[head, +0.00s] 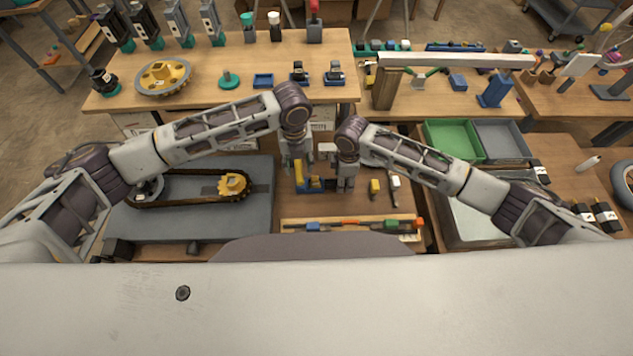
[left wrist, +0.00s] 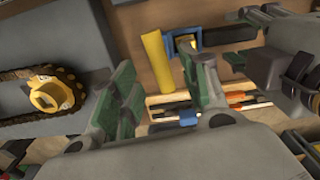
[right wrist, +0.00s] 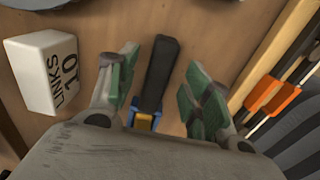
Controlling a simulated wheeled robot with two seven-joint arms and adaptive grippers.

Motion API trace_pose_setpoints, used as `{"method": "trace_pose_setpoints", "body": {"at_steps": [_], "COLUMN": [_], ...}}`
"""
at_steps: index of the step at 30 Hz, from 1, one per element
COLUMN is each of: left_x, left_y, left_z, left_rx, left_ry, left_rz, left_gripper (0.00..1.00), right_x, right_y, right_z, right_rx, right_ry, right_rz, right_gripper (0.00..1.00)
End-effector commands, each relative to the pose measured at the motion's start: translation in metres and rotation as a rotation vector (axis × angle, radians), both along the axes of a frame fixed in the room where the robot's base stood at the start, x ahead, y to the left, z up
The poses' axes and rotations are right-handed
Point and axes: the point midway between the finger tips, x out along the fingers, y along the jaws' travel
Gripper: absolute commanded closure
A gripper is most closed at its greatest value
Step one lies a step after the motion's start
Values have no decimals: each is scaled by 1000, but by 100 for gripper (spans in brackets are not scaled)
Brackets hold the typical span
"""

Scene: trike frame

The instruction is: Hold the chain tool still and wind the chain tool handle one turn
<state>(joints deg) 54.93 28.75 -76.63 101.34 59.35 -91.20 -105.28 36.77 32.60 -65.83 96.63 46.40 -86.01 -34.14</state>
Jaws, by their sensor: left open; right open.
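The chain tool (head: 315,185), blue and yellow, lies on the middle bench between my two grippers. In the left wrist view its yellow bar (left wrist: 157,62) and blue part (left wrist: 184,46) show between the fingers of my left gripper (left wrist: 160,98), which is open and appears apart from them. In the head view my left gripper (head: 299,168) is over the tool's left side. My right gripper (head: 347,184) is open at its right. In the right wrist view a black handle (right wrist: 158,72) with a blue and yellow end (right wrist: 144,121) lies between the right gripper's fingers (right wrist: 162,90); contact cannot be told.
A grey plate (head: 190,222) with a chain (head: 190,203) around a yellow sprocket (head: 233,185) lies to the left. A white "LINKS 10" block (right wrist: 45,75) is close to the right gripper. A wooden tool tray (head: 350,224) is in front; a green bin (head: 452,141) is at right.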

Motion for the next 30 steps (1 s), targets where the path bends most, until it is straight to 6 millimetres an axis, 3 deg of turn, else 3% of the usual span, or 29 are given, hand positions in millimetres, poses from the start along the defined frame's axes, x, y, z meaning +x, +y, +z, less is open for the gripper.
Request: {"method": "trace_pose_setpoints", "body": {"at_steps": [18,30], "left_x": [0,0], "left_y": [0,0], "left_z": [0,0], "left_rx": [0,0], "left_ry": [0,0], "left_rz": [0,0], "left_gripper": [55,55], "right_x": [1,0], "right_y": [0,0], "right_z": [86,100], "right_rx": [1,0], "right_ry": [-2,0], "right_rz": [0,0], "right_gripper": [50,50]}}
